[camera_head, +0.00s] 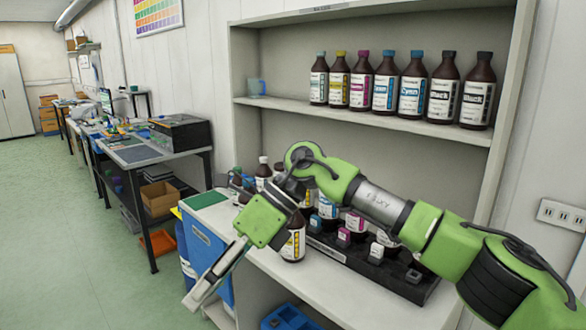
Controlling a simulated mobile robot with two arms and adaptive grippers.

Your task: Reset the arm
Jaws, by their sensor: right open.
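My right arm (380,205) comes in from the right and reaches across the front of the shelf unit. Its green right gripper (195,298) hangs at the left end of the arm, with the fingers pointing down and left, beyond the front edge of the counter. It is open, and nothing shows between its fingers. A brown bottle with a yellow-marked label (294,242) stands on the counter just behind and right of the gripper; the arm hides part of it. My left gripper is not in view.
A black rack (405,288) with small ink containers lies on the counter (275,262), partly behind my arm. Open floor (60,230) lies to the left.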

